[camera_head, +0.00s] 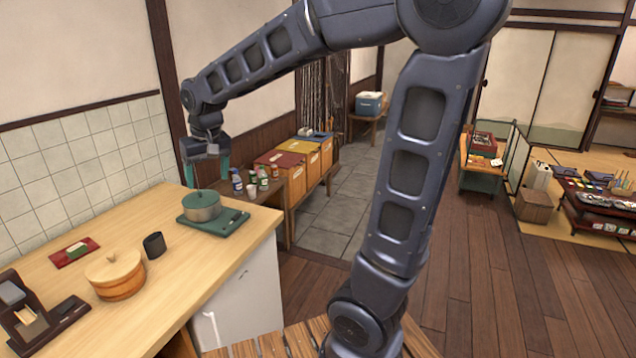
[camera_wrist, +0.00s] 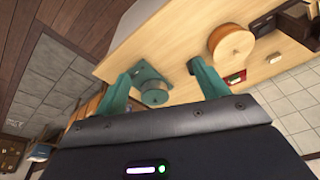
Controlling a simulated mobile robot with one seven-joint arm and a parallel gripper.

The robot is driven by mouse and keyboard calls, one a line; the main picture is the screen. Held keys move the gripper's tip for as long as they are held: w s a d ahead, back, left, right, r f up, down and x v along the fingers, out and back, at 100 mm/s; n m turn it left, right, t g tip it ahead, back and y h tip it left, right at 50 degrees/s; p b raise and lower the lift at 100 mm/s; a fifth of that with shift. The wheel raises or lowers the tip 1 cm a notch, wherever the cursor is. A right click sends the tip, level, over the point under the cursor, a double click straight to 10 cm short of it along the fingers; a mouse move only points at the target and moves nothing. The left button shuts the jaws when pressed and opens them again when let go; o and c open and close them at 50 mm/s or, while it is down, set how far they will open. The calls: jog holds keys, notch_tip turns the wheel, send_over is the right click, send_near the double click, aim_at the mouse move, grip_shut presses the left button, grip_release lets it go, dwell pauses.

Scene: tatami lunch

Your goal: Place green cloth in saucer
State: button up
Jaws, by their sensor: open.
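My gripper (camera_head: 207,174) is open with its teal fingers apart, above the far end of the wooden counter; its fingers also show in the wrist view (camera_wrist: 158,75). A small green and pale item (camera_head: 77,250) lies on a flat dark red tray (camera_head: 62,262) near the tiled wall. I cannot tell whether that item is the green cloth. I cannot clearly make out a saucer.
A round wooden tub (camera_head: 118,277) and a dark cup (camera_head: 154,245) stand on the counter (camera_head: 185,285). A dark holder (camera_head: 35,320) is at the near left. Bottles (camera_head: 252,183) and several crates (camera_head: 280,168) stand beyond the counter's far end. The front middle of the counter is clear.

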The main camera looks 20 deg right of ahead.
jog(key=s+d+m, duration=0.1)
jog(key=s+d, duration=0.3)
jog(key=d, duration=0.4)
jog(key=s+d+m+t, duration=0.1)
jog(key=s+d, duration=0.4)
jog(key=d, duration=0.4)
jog(key=s+d+f+m+t+h, duration=0.1)
jog(key=s+d, duration=0.3)
jog(key=d, duration=0.5)
jog(key=shift+s+m, duration=0.2)
jog(key=shift+m, duration=0.3)
